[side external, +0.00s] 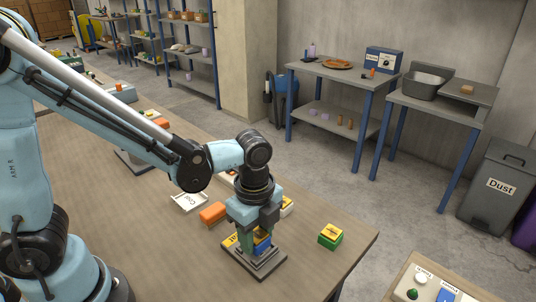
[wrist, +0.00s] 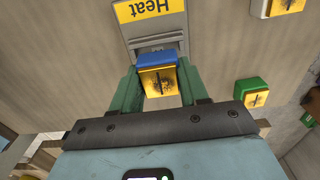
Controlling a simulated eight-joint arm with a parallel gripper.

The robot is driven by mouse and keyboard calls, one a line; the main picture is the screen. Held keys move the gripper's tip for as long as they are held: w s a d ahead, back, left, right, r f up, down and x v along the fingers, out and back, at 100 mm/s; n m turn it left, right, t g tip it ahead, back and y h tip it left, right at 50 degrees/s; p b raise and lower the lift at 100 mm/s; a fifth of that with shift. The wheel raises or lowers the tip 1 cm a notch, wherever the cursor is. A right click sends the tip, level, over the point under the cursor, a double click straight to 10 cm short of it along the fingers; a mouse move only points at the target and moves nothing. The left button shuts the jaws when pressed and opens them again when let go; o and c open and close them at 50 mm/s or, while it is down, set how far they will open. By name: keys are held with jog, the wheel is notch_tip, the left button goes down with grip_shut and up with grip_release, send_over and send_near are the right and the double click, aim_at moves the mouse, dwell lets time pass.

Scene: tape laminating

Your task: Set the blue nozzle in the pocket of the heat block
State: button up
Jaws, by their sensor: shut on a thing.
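The blue nozzle (wrist: 156,59), with a yellow marked face, is between the green fingers of my gripper (wrist: 158,77) in the wrist view. My gripper (side external: 257,239) is shut on it and points down over the heat block. The nozzle's blue side (side external: 263,246) shows low between the fingers in the side external view. The heat block (side external: 266,268) is a grey plate with a raised middle and a yellow label. In the wrist view its label (wrist: 148,8) reads "Heat", and its grey step lies right beside the nozzle. The pocket is hidden; I cannot tell whether the nozzle is inside it.
A green nozzle (side external: 330,236) with a yellow top stands to the right on the table. A white one (side external: 287,207) stands behind my gripper. An orange block (side external: 213,213) and a white tray (side external: 189,202) lie to the left. The table's right corner is bare.

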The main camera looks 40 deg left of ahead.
jog(key=shift+f, duration=0.35)
dwell(0.3)
jog(key=o, duration=1.2)
jog(key=shift+w, duration=0.1)
jog(key=shift+s+r, duration=0.2)
jog(key=shift+r, duration=3.6)
jog(key=a+r+n+t, duration=0.1)
jog(key=a+n+t, duration=0.1)
jog(key=n, duration=0.4)
jog(key=s+a+r+n+t, duration=0.1)
jog(key=a+n+t, duration=0.1)
jog(key=a+n, duration=0.3)
jog(key=a+r+n+t, duration=0.1)
jog(key=a+n+t, duration=0.2)
jog(key=n, duration=0.4)
jog(key=shift+s+a, duration=0.15)
jog(key=shift+a, duration=0.45)
